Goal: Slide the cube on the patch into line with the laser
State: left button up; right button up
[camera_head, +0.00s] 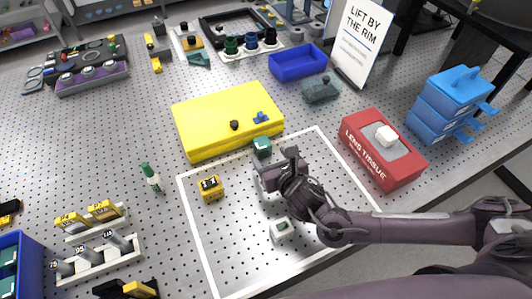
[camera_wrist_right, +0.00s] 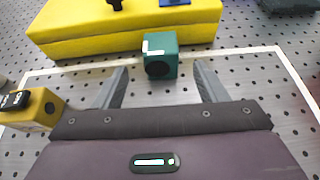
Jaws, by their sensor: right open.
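A white outline on the perforated table marks a patch (camera_head: 199,240). A teal cube (camera_head: 262,147) with a dark round face stands at its far edge, near the yellow box (camera_head: 228,118); in the right wrist view the cube (camera_wrist_right: 160,55) is ahead, between the two fingertips in the picture. A yellow cube (camera_head: 211,188) and a white cube (camera_head: 282,230) also sit inside the outline. My right gripper (camera_head: 264,166) is open and low over the patch, just nearer than the teal cube. My left gripper is out of view. No laser beam shows.
A red tissue box (camera_head: 384,148) stands right of the patch. A blue tray (camera_head: 298,62), a sign (camera_head: 362,38) and blue stacked boxes (camera_head: 447,103) are farther back. The patch's left part is mostly clear.

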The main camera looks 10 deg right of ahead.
aim_at(265, 150)
jog(key=shift+s+d+r, duration=0.15)
jog(key=shift+s+d, duration=0.1)
jog(key=shift+s, duration=0.1)
jog(key=shift+w+a, duration=0.1)
jog(key=shift+w, duration=0.15)
jog(key=p+x, duration=0.1)
jog(key=x, duration=0.5)
jog(key=shift+a, duration=0.15)
jog(key=shift+p+x, duration=0.35)
jog(key=shift+x, duration=0.5)
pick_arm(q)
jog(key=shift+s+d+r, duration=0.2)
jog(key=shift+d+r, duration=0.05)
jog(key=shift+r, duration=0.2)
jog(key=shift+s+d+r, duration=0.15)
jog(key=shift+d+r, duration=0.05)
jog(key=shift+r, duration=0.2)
pick_arm(e)
jog(key=shift+c, duration=1.2)
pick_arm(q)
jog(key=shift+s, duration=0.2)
pick_arm(e)
jog(key=c, duration=1)
